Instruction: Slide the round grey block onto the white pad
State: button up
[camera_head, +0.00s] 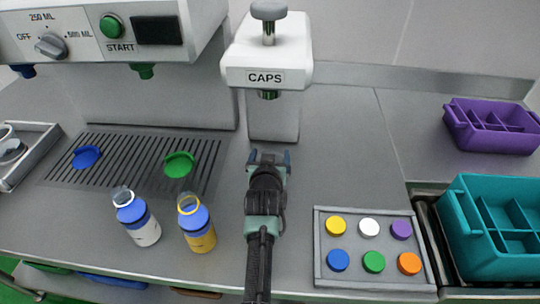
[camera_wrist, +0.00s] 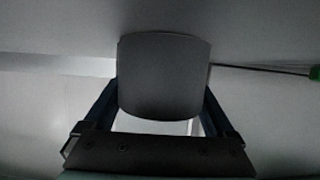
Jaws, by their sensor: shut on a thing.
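My gripper (camera_head: 270,157) is low over the steel counter, in front of the CAPS machine, in the head view. In the wrist view its two dark blue fingers stand on either side of a dark grey block (camera_wrist: 165,75) with rounded edges, and they are shut on it. A pale white patch (camera_wrist: 155,126) shows just below the block, between the fingers; I cannot tell for sure that it is the white pad. In the head view I cannot make out the block or the pad at the fingertips.
The CAPS machine (camera_head: 268,65) stands just behind my gripper. A tray of coloured caps (camera_head: 325,280), a teal crate (camera_head: 483,262) and a purple crate (camera_head: 500,143) are to the right.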

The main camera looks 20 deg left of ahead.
jog(key=o, duration=1.3)
jog(key=shift+s, duration=0.15)
jog(key=p+v, duration=0.1)
jog(key=v, duration=1.2)
jog(key=shift+p, duration=0.4)
jog(key=shift+s+d+p, duration=0.35)
jog(key=shift+s+p, duration=0.1)
jog(key=shift+s, duration=0.6)
jog(key=shift+s+d+p, duration=0.35)
jog(key=shift+s+p, duration=0.15)
jog(key=shift+s, duration=0.6)
jog(key=shift+s+d+p, duration=0.4)
jog(key=shift+s+p, duration=0.05)
jog(key=shift+s, duration=0.6)
jog(key=shift+r, duration=0.1)
